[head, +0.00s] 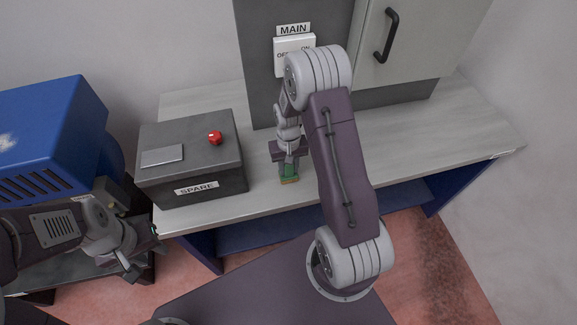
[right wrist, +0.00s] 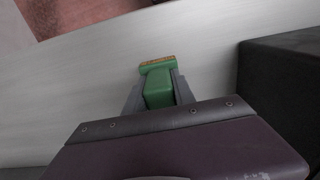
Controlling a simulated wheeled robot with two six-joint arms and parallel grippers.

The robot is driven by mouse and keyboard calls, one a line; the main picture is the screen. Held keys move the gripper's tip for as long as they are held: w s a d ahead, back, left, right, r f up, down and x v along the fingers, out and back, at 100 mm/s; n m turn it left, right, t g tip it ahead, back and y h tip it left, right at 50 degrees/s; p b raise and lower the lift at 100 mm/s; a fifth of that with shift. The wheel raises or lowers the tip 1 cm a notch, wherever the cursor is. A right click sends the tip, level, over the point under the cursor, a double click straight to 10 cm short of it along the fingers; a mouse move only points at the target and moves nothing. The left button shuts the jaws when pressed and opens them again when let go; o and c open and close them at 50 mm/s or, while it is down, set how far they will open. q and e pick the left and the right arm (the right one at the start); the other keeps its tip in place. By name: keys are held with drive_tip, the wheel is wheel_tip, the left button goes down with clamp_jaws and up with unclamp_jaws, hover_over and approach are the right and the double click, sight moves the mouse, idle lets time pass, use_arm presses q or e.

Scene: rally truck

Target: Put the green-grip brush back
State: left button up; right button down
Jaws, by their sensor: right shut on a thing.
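The green-grip brush (head: 289,171) is at the bench top, between the SPARE box and my right arm. It has a green grip and a tan bristle edge. My right gripper (head: 288,160) is shut on its green grip, and the brush also shows between the fingers in the right wrist view (right wrist: 158,88). I cannot tell whether the bristles touch the bench. My left gripper (head: 146,258) is low at the left, beside the front of the bench, and appears empty. Its finger gap is too small to judge.
The grey bench (head: 270,202) has free room around the brush. The dark SPARE box (head: 215,180) with a red button stands left of it. The MAIN switch panel (head: 262,60) and a cabinet (head: 425,45) stand behind. A blue machine (head: 50,120) is at the far left.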

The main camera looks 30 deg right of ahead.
drive_tip(key=shift+s+a+f, duration=0.1)
drive_tip(key=shift+f, duration=0.1)
drive_tip(key=c, duration=1.1)
unclamp_jaws()
drive_tip(key=shift+o, duration=0.2)
